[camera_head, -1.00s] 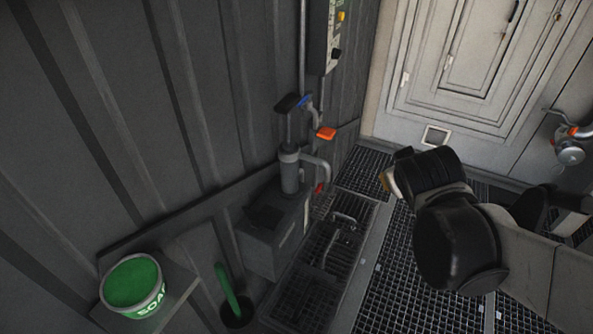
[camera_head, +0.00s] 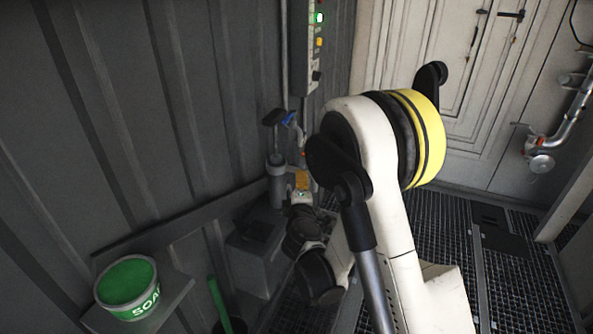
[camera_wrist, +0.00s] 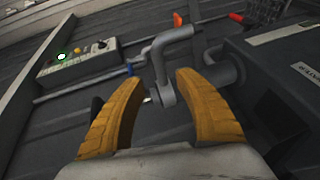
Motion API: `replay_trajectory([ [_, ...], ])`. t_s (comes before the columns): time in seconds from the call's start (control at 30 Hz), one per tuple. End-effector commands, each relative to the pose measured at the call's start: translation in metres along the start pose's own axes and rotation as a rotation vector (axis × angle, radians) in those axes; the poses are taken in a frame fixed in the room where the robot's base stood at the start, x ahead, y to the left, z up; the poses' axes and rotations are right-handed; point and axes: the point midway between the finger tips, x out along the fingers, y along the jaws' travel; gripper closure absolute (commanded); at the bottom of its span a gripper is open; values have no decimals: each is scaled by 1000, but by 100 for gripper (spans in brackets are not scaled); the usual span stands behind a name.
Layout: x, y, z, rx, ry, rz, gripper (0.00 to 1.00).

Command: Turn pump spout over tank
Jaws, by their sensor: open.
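The grey hand pump (camera_head: 277,182) stands upright against the corrugated wall, with a black handle above it; its cylinder (camera_wrist: 225,70) also shows in the wrist view. In the wrist view, the bent grey spout (camera_wrist: 168,45) runs from a collar at the pump. My gripper (camera_wrist: 160,82) is open, its two yellow fingers on either side of the collar end of the spout; I cannot tell whether they touch it. In the head view my gripper (camera_head: 302,182) is beside the pump, and my arm hides the spout. I cannot make out which part is the tank.
A grey box (camera_head: 255,245) sits below the pump. A green soap bucket (camera_head: 126,285) stands on a shelf at lower left. A control panel (camera_head: 315,45) with a green light is on the wall above. Grated floor (camera_head: 440,235) is open at right.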

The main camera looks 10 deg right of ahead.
Motion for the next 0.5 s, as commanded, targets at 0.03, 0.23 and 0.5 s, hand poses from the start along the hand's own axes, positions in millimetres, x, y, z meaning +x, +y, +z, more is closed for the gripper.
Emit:
replay_trajectory([
  [0.03,10,3,1,2,-2,0,60],
  [0.23,52,-2,1,4,-2,-1,60],
  [0.5,82,0,0,3,-1,-1,60],
])
